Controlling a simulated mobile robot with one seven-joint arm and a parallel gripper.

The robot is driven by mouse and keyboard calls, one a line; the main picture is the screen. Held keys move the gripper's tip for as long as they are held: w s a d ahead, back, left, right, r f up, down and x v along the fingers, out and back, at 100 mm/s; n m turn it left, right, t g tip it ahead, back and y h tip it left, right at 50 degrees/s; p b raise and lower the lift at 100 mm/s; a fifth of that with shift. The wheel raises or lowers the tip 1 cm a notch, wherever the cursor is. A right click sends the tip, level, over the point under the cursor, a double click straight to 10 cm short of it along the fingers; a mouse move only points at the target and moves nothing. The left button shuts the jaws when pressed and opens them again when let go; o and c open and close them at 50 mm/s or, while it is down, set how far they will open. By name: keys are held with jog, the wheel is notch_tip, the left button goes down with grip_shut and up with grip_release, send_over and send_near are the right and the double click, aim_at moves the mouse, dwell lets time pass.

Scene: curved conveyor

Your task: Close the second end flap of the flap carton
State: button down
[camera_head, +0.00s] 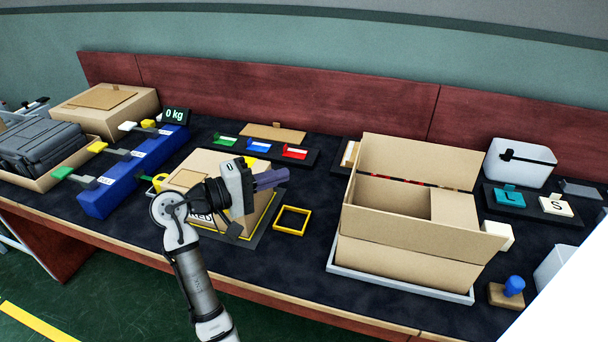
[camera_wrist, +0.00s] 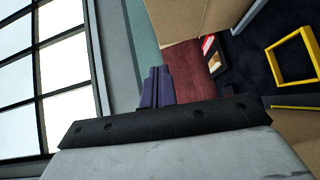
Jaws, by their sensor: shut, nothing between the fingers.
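A large open brown carton (camera_head: 405,255) stands on a pale tray at the right in the head view. Its tall back flap (camera_head: 390,160) stands up and its front flap (camera_head: 425,225) leans outward. A panel shows at the right of its opening (camera_head: 454,206); I cannot tell whether it is an end flap. Brown board (camera_wrist: 188,18) at the top of the wrist view appears to be this carton. My gripper (camera_head: 270,180) is shut and empty, left of the large carton and above a smaller labelled carton (camera_head: 188,178). Its purple fingers (camera_wrist: 156,88) touch nothing visible.
A yellow square frame (camera_head: 292,220) lies between the two cartons. Green, blue and red trays (camera_head: 260,148) are behind. A blue bar (camera_head: 130,172) and a closed carton (camera_head: 135,112) are at left. A blue-handled stamp (camera_head: 514,288) and a white bin (camera_head: 520,162) are at right.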

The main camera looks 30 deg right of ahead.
jog(key=s+d+p, duration=0.4)
jog(key=d, duration=0.9)
jog(key=shift+f, duration=0.35)
